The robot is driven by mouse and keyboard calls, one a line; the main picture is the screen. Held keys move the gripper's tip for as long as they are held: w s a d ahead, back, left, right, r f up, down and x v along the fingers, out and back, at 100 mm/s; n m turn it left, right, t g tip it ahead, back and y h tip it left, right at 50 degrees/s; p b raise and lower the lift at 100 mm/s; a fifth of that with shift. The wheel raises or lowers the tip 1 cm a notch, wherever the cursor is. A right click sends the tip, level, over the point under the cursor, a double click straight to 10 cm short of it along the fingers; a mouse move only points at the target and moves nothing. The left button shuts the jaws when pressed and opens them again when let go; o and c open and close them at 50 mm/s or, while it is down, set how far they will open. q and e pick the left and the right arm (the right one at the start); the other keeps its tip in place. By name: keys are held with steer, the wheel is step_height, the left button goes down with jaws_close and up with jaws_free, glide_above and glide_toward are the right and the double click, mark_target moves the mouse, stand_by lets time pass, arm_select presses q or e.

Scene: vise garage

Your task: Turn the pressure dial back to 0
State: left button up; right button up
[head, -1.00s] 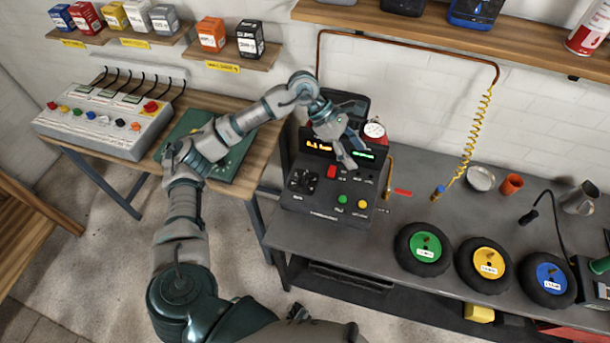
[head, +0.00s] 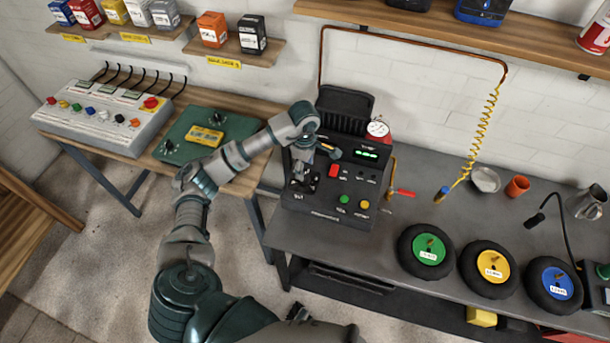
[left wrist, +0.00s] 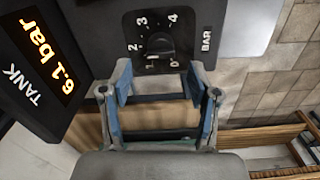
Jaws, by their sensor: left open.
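The black compressor panel (head: 325,205) stands on the grey bench in the head view. Its pressure dial (left wrist: 160,46) shows in the left wrist view, a black knob inside a scale marked 0 to 4 with the label BAR. I cannot tell for sure which mark the knob points at. My left gripper (left wrist: 155,85) is open, its two blue-padded fingers apart and empty, just short of the dial. In the head view, the left gripper (head: 304,178) hangs over the panel's left part and hides most of the dial. The right gripper is not in view.
The tank display (left wrist: 45,60) reads 6.1 bar. A red button (head: 334,171), green button (head: 344,199) and yellow button (head: 364,205) are right of the dial. A red-handled valve (head: 404,193) and several wheels stand farther right.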

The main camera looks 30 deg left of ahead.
mark_target(305, 175)
arm_select(q)
step_height(305, 175, down, 5)
steer(key=shift+f, duration=0.1)
stand_by(0.3)
steer(key=c, duration=1.2)
